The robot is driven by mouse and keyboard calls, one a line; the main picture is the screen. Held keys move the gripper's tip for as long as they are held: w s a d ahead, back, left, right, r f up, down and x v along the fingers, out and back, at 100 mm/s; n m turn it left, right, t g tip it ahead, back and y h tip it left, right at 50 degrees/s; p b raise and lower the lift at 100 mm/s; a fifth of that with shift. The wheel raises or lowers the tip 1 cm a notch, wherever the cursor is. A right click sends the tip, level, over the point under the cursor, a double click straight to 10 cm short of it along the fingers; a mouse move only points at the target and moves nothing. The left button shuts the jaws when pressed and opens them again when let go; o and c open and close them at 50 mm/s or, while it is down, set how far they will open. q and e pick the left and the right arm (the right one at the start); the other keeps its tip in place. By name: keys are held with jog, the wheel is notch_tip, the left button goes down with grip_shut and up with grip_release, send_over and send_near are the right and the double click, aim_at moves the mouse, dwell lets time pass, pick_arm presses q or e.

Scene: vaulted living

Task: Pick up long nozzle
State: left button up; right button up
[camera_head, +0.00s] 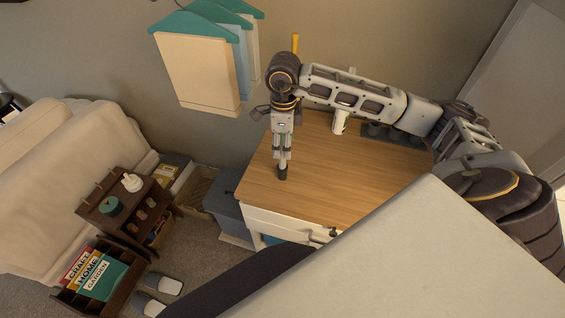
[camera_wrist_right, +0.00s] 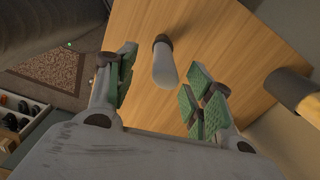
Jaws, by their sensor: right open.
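A slim upright piece, which looks like the long nozzle (camera_head: 282,173), stands on the wooden tabletop (camera_head: 330,195); in the head view only its dark lower end shows clearly below my right gripper (camera_head: 282,153). In the right wrist view the nozzle (camera_wrist_right: 165,70) is pale grey with a dark end. It lies between the spread green-padded fingers of my right gripper (camera_wrist_right: 160,92), with a visible gap on each side. The gripper is open and points down over it. My left gripper is not in view.
A white cylinder (camera_head: 340,122) stands behind my right arm, beside a dark tray with round shapes (camera_head: 375,130). A shelf unit (camera_head: 125,205) and slippers (camera_head: 163,283) are on the floor. The tabletop's front is clear.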

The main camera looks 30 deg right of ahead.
aim_at(283, 161)
jog(key=shift+w+f+p, duration=0.15)
jog(key=shift+f+p, duration=0.2)
jog(key=shift+f, duration=0.85)
jog(key=shift+w+f+p, duration=0.15)
jog(key=shift+f+p, duration=0.2)
jog(key=shift+f, duration=0.85)
grip_shut()
